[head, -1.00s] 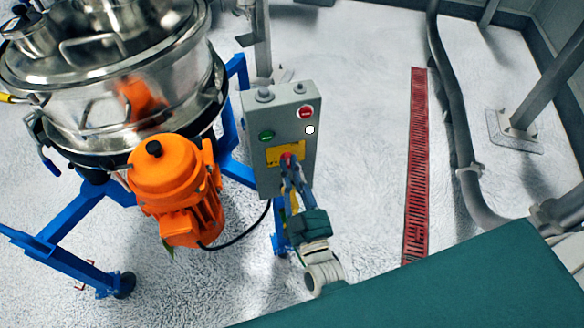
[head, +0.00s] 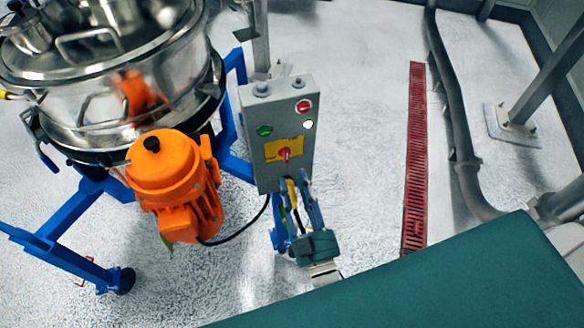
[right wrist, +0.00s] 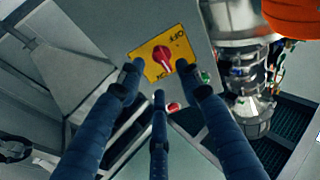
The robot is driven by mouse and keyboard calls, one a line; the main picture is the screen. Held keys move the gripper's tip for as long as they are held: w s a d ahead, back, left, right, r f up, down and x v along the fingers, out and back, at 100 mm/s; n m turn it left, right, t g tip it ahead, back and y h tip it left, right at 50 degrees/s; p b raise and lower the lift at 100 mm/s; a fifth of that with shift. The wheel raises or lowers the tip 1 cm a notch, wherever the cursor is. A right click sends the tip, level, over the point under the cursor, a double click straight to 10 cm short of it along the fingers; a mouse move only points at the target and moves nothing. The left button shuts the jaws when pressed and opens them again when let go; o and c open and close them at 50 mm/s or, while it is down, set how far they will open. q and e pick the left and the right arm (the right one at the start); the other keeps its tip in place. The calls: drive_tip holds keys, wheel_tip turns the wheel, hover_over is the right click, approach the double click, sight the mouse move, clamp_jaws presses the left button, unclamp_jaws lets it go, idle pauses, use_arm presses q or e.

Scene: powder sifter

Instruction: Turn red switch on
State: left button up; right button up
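The red switch (head: 285,154) is a rotary knob on a yellow plate (head: 272,145), low on the front of a grey control box (head: 290,105). In the right wrist view the red knob (right wrist: 162,57) and its yellow plate (right wrist: 178,42) lie just beyond the fingertips, and the knob is uncovered. My right gripper (head: 291,184) is just below the knob at the lower part of the box, apart from the knob. Its blue fingers are spread and empty, as the right wrist view (right wrist: 158,82) also shows. My left gripper is in neither view.
A red button (head: 304,106), a white button (head: 308,125) and a green button (head: 264,131) are on the same box. An orange motor (head: 175,185) and a steel sifter (head: 120,95) on a blue frame stand left. Open floor lies right, up to a red drain grate (head: 415,150).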

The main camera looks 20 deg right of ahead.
drive_tip(key=v, duration=0.6)
idle(0.4)
drive_tip(key=s+a+f+n+g+y, duration=0.1)
drive_tip(key=s+f+g, duration=0.2)
drive_tip(key=f, duration=0.8)
drive_tip(key=s+f+n+g+y, duration=0.1)
drive_tip(key=s+f+g, duration=0.25)
drive_tip(key=f, duration=0.65)
drive_tip(key=s+a+f+n+g+y, duration=0.15)
drive_tip(key=f+g, duration=0.25)
drive_tip(key=f, duration=0.7)
drive_tip(key=s+d+f+g+h, duration=0.1)
drive_tip(key=s+d+f+g, duration=0.3)
drive_tip(key=s+f, duration=0.4)
drive_tip(key=s+d+f+g+h, duration=0.1)
drive_tip(key=s+d+f+g, duration=0.4)
drive_tip(key=s, duration=1)
wheel_tip(320, 180, down, 3)
drive_tip(key=shift+d+r+h, duration=0.15)
drive_tip(key=shift+d+h, duration=0.2)
drive_tip(key=shift+d, duration=0.85)
drive_tip(key=shift+m, duration=0.25)
drive_tip(key=shift+c, duration=0.3)
